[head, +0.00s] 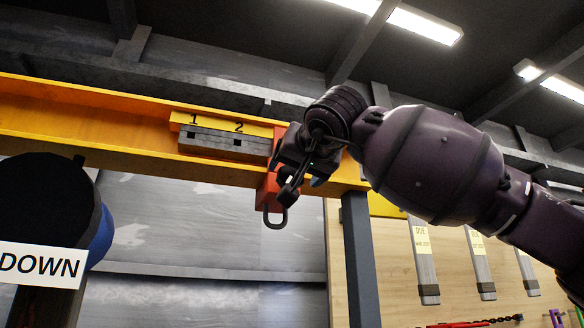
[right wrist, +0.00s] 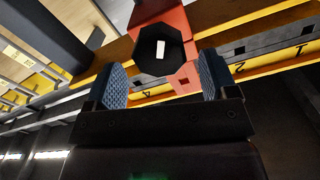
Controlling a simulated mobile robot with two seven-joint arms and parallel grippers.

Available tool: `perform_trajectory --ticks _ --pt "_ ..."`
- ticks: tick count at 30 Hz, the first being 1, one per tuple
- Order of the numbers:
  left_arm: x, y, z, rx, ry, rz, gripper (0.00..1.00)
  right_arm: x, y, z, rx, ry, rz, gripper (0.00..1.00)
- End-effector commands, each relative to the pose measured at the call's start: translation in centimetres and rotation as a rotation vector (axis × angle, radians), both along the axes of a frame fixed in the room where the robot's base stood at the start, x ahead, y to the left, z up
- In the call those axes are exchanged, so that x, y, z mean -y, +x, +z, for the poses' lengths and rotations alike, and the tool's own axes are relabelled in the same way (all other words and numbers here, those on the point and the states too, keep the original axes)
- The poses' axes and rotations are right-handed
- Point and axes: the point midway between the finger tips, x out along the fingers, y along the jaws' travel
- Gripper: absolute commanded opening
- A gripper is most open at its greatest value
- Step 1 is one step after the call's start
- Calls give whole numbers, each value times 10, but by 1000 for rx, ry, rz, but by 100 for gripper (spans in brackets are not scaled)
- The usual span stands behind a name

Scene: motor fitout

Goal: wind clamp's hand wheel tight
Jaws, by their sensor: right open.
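The red clamp (head: 268,194) sits on the yellow beam (head: 90,117), with a dark shackle (head: 275,218) hanging below it. In the right wrist view the clamp's red body (right wrist: 178,20) carries a black, many-sided hand wheel (right wrist: 148,42) with a white mark on its face. My right gripper (head: 298,178) is at the clamp in the head view and hides part of it. In the right wrist view the right gripper (right wrist: 162,70) is open, its blue pads apart, with the wheel framed between and beyond them. I cannot tell whether either pad touches the wheel. My left gripper is not in view.
A grey notched strip (head: 222,143) with a numbered yellow label lies along the beam left of the clamp. A dark post (head: 360,260) stands below the beam. A "DOWN" sign (head: 40,265) and a dark round shape are at the left. Tagged grey straps (head: 424,262) hang at the right.

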Motion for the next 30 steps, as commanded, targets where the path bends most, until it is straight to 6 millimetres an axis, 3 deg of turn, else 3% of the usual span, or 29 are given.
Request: perform_trajectory --ticks 7,18,27,30 --pt "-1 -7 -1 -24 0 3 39 -7 23 1 -1 0 0 79" --pt "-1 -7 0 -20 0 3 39 -8 26 0 1 0 1 79" --pt "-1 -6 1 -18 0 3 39 -8 26 0 1 0 0 33" --pt "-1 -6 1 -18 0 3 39 -8 26 0 1 1 0 30"
